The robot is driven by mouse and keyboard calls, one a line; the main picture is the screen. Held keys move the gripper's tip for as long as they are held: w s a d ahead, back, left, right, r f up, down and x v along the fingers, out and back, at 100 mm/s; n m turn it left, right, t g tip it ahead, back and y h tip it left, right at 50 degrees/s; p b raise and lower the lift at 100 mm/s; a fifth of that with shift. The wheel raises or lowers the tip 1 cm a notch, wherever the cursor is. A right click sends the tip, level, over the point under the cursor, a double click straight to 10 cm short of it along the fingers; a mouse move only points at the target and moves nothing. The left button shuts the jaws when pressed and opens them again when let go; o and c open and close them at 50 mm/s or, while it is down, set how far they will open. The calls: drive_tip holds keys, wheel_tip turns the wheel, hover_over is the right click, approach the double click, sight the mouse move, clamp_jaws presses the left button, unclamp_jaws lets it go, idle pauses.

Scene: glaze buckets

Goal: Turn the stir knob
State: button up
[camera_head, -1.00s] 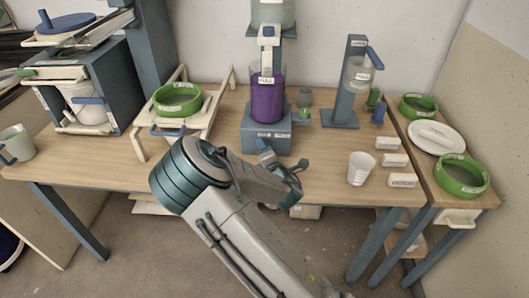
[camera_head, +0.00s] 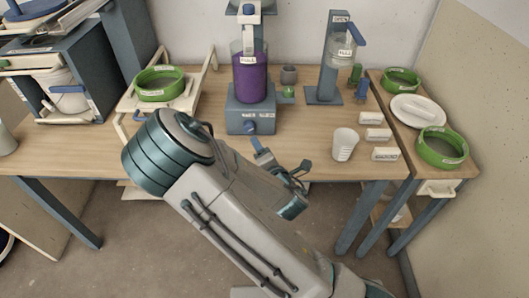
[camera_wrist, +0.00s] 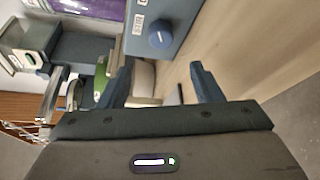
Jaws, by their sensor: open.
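In the wrist view the round blue knob (camera_wrist: 162,33) shows a pale pointer mark, beside label plates (camera_wrist: 137,22) too small to read surely. My gripper (camera_head: 262,151) is open and empty, in front of and below the base. In the wrist view the knob lies beyond the gap between my gripper's fingers (camera_wrist: 160,72), apart from them.
A white cup (camera_head: 345,144) and several label blocks (camera_head: 374,118) stand to the right on the wooden table (camera_head: 310,150). A blue-grey dispenser stand (camera_head: 325,80) is behind them. A green bowl (camera_head: 160,92) sits on a cream rack at left.

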drive_tip(key=shift+s+d+r+p, duration=0.2)
drive_tip(key=shift+s+r+p, duration=0.3)
drive_tip(key=shift+p, duration=2.05)
drive_tip(key=p, duration=0.1)
drive_tip(key=s+p, duration=0.1)
drive_tip(key=p, duration=0.1)
drive_tip(key=shift+s+d+f, duration=0.15)
drive_tip(key=shift+d+f, duration=0.15)
drive_tip(key=shift+d, duration=0.05)
